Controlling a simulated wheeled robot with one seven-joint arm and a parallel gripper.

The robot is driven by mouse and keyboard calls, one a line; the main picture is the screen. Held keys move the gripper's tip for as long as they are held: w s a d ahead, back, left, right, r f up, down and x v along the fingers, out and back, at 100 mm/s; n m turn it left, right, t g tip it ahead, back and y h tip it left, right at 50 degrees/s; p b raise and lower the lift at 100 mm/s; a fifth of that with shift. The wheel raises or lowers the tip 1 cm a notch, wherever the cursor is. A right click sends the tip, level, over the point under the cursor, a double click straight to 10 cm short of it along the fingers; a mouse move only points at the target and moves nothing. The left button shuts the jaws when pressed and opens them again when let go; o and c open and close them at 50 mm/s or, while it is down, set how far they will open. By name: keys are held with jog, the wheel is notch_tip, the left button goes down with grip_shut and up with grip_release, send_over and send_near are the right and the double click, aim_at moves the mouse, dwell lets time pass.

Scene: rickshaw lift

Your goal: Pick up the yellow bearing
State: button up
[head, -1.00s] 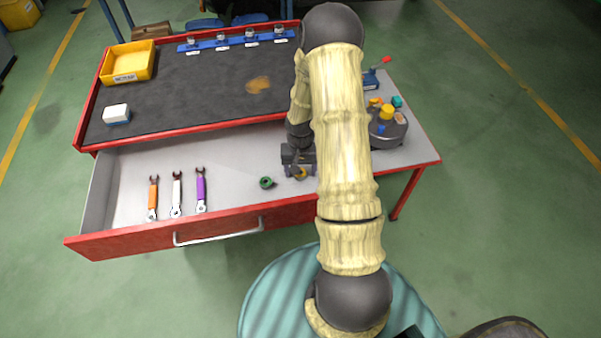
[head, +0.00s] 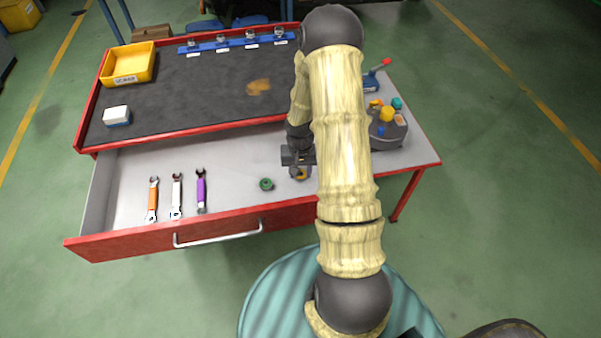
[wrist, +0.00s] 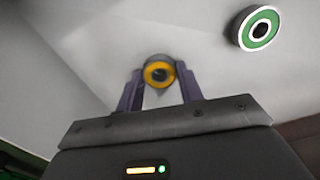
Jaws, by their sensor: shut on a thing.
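The yellow bearing (wrist: 159,73) is a ring with a yellow face and a dark centre. In the wrist view it sits between the two fingertips of my gripper (wrist: 159,82), which is shut on it. In the head view the yellow bearing (head: 301,174) shows at the tip of my gripper (head: 300,165), over the open drawer, partly hidden by the fingers and arm. I cannot tell how far it is above the drawer floor.
A green bearing (head: 266,184) lies left of the gripper in the drawer (head: 235,165); it also shows in the wrist view (wrist: 259,28). Orange (head: 153,196), white (head: 177,196) and purple (head: 201,190) wrenches lie further left. The red drawer front (head: 120,241) and worktop edge (head: 190,134) bound the space.

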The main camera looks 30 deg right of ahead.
notch_tip(320, 180, up, 10)
dwell(0.5)
dwell(0.4)
